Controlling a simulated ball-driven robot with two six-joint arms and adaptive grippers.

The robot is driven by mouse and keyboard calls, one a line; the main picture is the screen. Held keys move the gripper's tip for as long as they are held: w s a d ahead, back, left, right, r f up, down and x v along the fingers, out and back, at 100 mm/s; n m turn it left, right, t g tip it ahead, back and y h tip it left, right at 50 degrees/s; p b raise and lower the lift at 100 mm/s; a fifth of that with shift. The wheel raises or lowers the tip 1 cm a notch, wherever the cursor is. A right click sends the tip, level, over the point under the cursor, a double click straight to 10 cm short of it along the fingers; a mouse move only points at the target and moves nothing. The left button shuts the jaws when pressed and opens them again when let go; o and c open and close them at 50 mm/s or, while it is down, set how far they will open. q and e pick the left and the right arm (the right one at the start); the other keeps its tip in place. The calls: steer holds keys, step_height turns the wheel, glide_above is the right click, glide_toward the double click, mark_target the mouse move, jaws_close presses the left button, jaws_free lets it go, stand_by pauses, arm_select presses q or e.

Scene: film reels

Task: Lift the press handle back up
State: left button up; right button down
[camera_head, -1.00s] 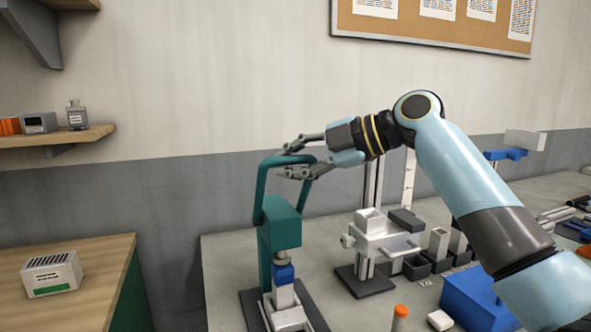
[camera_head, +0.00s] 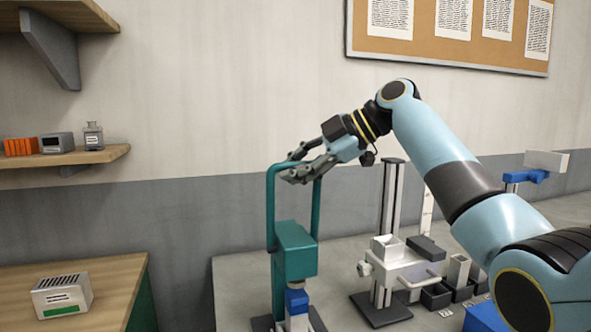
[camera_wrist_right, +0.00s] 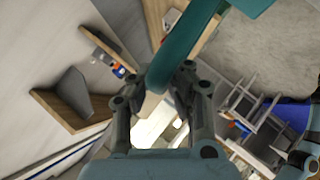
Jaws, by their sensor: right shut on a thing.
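The press (camera_head: 297,248) is teal with a blue part below its head and stands on a dark base on the grey bench. Its handle (camera_head: 271,210) is a teal loop rising above the head, nearly upright. My right gripper (camera_head: 297,172) is shut on the handle's top bar, reaching in from the right. In the right wrist view the teal handle (camera_wrist_right: 182,50) runs between the fingers of my right gripper (camera_wrist_right: 168,85). My left gripper shows in neither view.
A grey and white stand (camera_head: 388,262) with a tall column is right of the press, with small black bins (camera_head: 436,296) beside it. A wooden cabinet (camera_head: 110,285) with a white box (camera_head: 62,296) is at left. Wall shelves (camera_head: 65,158) hang at upper left.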

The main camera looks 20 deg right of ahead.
steer(key=shift+w+r, duration=0.15)
steer(key=shift+r, duration=0.2)
steer(key=c, duration=1.6)
jaws_free()
steer(key=o, duration=0.3)
steer(key=shift+w+f, duration=0.1)
steer(key=shift+f, duration=0.05)
steer(key=shift+o, duration=0.2)
steer(key=v, duration=1.2)
steer(key=shift+f, duration=0.15)
